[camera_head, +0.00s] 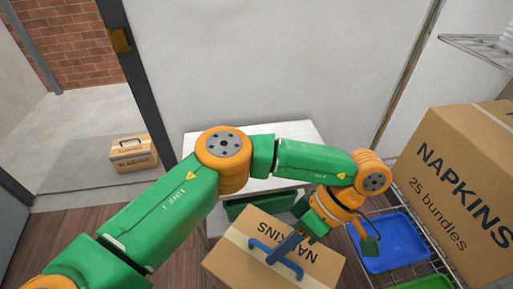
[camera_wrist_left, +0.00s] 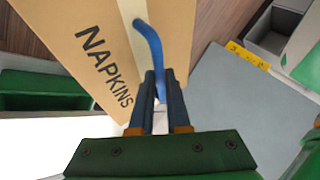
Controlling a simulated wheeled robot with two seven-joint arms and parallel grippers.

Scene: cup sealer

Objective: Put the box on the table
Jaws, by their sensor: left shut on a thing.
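A brown cardboard box marked NAPKINS (camera_head: 227,258) with a blue handle hangs at the bottom middle of the head view. It also shows in the left wrist view (camera_wrist_left: 80,18). My left gripper (camera_head: 287,247) is shut on the blue handle; its fingers close around the handle in the left wrist view (camera_wrist_left: 160,88). A white table (camera_head: 300,131) stands against the wall behind my left arm. The box is in front of the table, at its near side. My arm hides part of the tabletop. My right gripper is not in view.
A larger NAPKINS box (camera_head: 440,170) stands on a wire rack at the right, beside a blue tray (camera_head: 385,255) and a green tray (camera_head: 425,284). A green bin (camera_head: 240,207) sits below the tabletop. Another box (camera_head: 133,158) is on the floor beyond the doorway.

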